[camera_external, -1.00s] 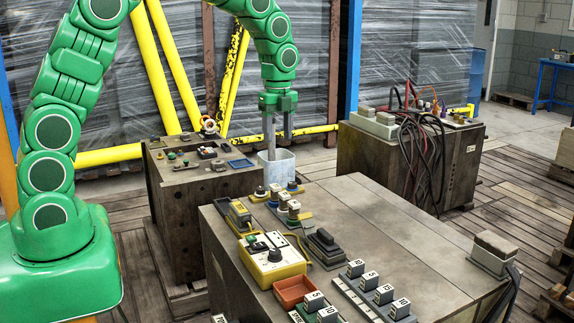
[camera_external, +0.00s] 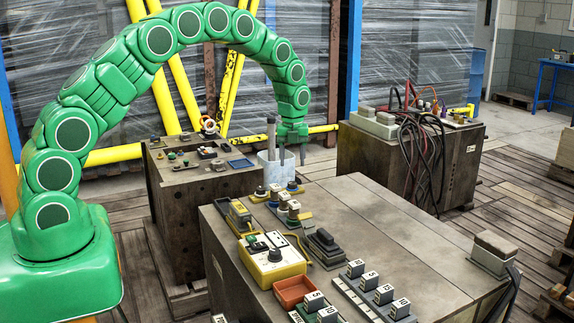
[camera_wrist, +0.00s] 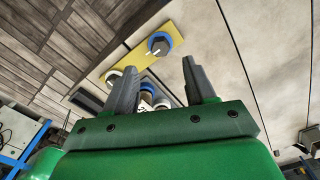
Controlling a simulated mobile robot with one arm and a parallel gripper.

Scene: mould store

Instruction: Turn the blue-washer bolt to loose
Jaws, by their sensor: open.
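The blue-washer bolt (camera_external: 293,187) stands at the back edge of the front bench. In the wrist view the blue-washer bolt (camera_wrist: 159,44) has a dark hexagonal head with a white mark, a blue ring around it and a yellow plate (camera_wrist: 130,62) under it. A second bolt with a pale washer (camera_wrist: 114,77) is on the same plate, partly behind a finger. My gripper (camera_external: 292,160) points down above the bench's back edge, above and apart from the blue-washer bolt. Its fingers are apart and nothing is between them; it also shows in the wrist view (camera_wrist: 160,72).
A grey rod (camera_external: 271,133) stands in a white bin (camera_external: 276,171) just left of my gripper. A yellow control box (camera_external: 272,263), a red tray (camera_external: 293,292) and numbered blocks (camera_external: 370,279) lie on the front bench. Its right half is mostly clear. Cables hang over the rear bench (camera_external: 360,155).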

